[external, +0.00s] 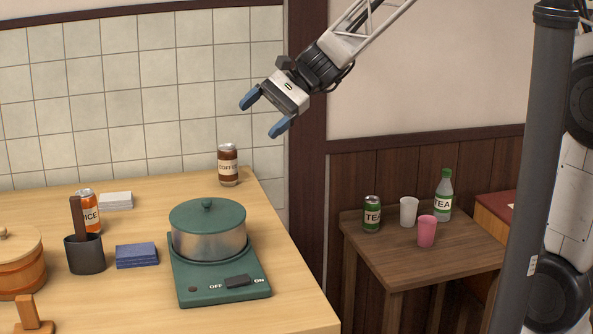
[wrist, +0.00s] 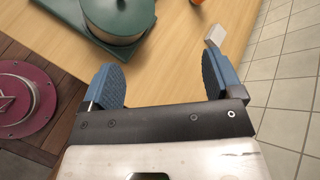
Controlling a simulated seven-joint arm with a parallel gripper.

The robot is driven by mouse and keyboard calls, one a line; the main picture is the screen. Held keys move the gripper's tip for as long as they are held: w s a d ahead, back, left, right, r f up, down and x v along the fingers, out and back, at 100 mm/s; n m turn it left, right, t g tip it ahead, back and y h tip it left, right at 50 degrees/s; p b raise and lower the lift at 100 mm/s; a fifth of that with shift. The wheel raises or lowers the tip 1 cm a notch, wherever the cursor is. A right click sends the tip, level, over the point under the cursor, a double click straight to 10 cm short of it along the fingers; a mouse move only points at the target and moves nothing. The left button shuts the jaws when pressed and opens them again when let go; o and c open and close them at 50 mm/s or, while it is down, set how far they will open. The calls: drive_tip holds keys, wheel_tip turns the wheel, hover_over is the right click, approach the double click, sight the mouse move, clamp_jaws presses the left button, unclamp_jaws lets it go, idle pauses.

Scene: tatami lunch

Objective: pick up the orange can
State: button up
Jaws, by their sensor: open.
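The orange can (external: 90,216) stands upright at the left of the wooden counter, partly hidden behind a dark cup with a brown handle standing in it. A small orange patch (wrist: 197,2), probably this can, is cut off by the top edge of the wrist view. My gripper (external: 265,112) is raised in the air near the counter's right end, well right of the can and above it. In the wrist view its blue fingers (wrist: 162,78) are wide apart with nothing between them.
A green pot (external: 207,228) on a green burner stands between my gripper's side and the can. A dark cup (external: 85,254), blue stack (external: 136,256) and white stack (external: 115,200) surround the can. A side table (external: 400,262) holds drinks.

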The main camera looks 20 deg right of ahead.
drive_tip(key=w+a+f+m+y, duration=0.2)
drive_tip(key=a+f, duration=0.1)
drive_tip(key=a, duration=0.6)
drive_tip(key=w+a+f+m+y, duration=0.15)
drive_tip(key=a+f, duration=0.25)
drive_tip(key=a, duration=0.4)
drive_tip(key=m+t+y, duration=0.1)
drive_tip(key=m+y, duration=0.2)
drive_tip(key=m, duration=0.3)
approach(86, 203)
drive_tip(key=w+a, duration=0.1)
drive_tip(key=w+a+f, duration=0.1)
drive_tip(key=shift+w+a+f, duration=0.1)
drive_tip(key=shift+a+f, duration=0.1)
drive_tip(key=shift+a, duration=0.1)
drive_tip(key=shift+a, duration=1.25)
drive_tip(key=shift+s+a, duration=0.2)
drive_tip(key=shift+a, duration=1.15)
drive_tip(key=shift+s+a, duration=0.2)
drive_tip(key=shift+a, duration=1.1)
